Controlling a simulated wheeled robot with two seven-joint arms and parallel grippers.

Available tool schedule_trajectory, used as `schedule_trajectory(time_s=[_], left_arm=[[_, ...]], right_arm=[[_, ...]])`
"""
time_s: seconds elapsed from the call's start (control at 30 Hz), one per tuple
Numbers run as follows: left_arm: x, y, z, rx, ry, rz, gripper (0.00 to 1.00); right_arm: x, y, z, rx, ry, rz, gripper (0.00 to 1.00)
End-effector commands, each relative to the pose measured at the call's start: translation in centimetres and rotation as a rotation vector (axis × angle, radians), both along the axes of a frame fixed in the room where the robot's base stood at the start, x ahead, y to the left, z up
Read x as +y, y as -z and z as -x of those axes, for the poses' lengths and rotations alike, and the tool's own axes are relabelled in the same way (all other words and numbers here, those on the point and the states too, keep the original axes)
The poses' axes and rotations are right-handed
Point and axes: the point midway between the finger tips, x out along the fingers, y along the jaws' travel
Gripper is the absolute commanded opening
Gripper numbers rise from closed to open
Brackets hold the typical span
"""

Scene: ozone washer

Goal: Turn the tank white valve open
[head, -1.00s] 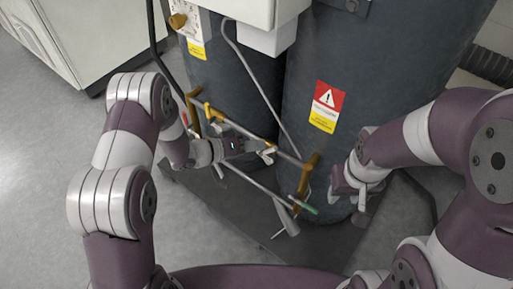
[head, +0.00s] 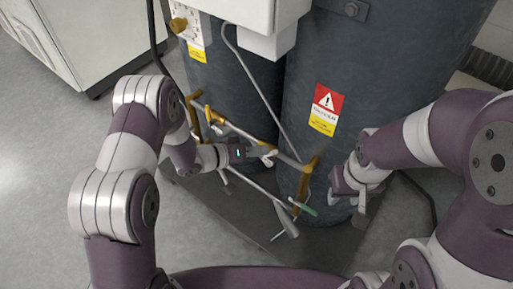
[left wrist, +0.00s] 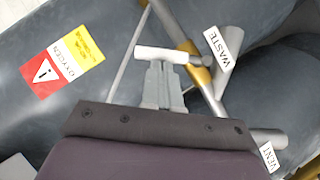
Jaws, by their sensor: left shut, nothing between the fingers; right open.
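The white valve handle (left wrist: 163,54) is a small T-shaped bar on the piping in front of the tank, at the top middle of the left wrist view. In the head view it is small and hard to separate from my fingertips. My left gripper (head: 264,153) is shut and empty. In the left wrist view its closed fingers (left wrist: 160,68) meet the middle of the bar or stop right beside it; contact is unclear. My right gripper (head: 362,203) is open and empty, low beside the right tank (head: 390,70).
Brass and grey pipes (head: 290,161) run across the tank fronts. A green handle (head: 303,207) sits lower right. A white box (head: 268,42) hangs above. Floor at left is clear.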

Motion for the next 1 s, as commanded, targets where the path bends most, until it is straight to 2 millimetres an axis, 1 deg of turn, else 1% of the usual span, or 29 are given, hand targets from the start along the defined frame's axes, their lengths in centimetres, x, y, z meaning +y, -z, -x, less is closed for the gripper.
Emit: schedule_trajectory(time_s=[0.27, 0.5, 0.87, 1.0], left_arm=[[-0.6, -0.2, 0.4, -0.056, 0.0, -0.079, 0.0], [-1.6, 0.3, 1.2, -0.172, 0.003, -0.238, 0.0], [-3.0, 1.7, 2.1, -0.361, 0.003, -0.497, 0.0], [-3.3, 2.2, 2.3, -0.364, 0.001, -0.5, 0.0]], right_arm=[[0.0, -1.0, 0.0, 0.0, 0.0, 0.0, 0.43], [0.0, -1.9, 0.0, 0.0, 0.0, 0.0, 0.43], [0.0, -1.5, 0.0, 0.0, 0.0, 0.0, 0.43], [0.0, -1.4, 0.0, 0.0, 0.0, 0.0, 0.43]])
